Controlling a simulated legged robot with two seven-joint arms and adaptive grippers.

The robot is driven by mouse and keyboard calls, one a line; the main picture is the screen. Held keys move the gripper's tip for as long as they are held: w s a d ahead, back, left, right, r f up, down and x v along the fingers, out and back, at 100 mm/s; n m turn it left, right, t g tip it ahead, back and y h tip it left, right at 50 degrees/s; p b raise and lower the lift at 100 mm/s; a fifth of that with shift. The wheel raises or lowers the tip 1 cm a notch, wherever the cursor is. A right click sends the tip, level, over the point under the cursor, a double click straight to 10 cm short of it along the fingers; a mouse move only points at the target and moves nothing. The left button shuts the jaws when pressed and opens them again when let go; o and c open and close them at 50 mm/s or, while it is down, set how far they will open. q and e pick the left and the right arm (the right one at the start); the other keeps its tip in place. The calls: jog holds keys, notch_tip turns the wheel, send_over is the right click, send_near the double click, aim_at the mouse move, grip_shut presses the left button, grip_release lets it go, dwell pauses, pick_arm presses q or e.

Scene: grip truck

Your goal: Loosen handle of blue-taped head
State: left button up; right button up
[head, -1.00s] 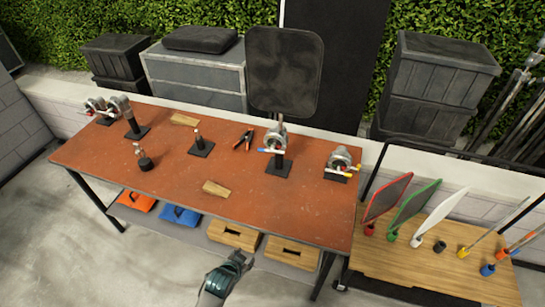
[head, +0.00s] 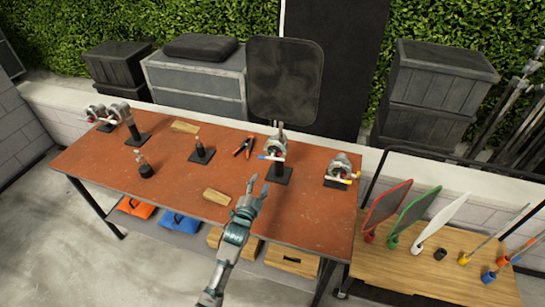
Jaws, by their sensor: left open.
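The blue-taped head (head: 277,151) is a grey metal grip head on a black-based stand, right of the middle of the red-brown table (head: 180,180). Its handle (head: 270,157) is a pale bar with blue tape at its left end and a reddish right end. A dark rectangular flag (head: 285,80) rises above this head. My left gripper (head: 258,183) is open and empty, above the table's front part, in front of and slightly left of that stand. It appears apart from the head. My right gripper does not show.
Another head with a yellow-tipped handle (head: 341,169) stands at the table's right. Pliers (head: 244,147), a wooden block (head: 216,197) and a small stand (head: 202,152) lie nearby. A side table (head: 410,270) holds coloured paddles at the right.

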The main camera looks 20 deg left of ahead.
aim_at(273, 156)
pick_arm(q)
jog(key=w, duration=1.5)
jog(key=shift+w+d, duration=0.15)
jog(key=shift+d, duration=0.15)
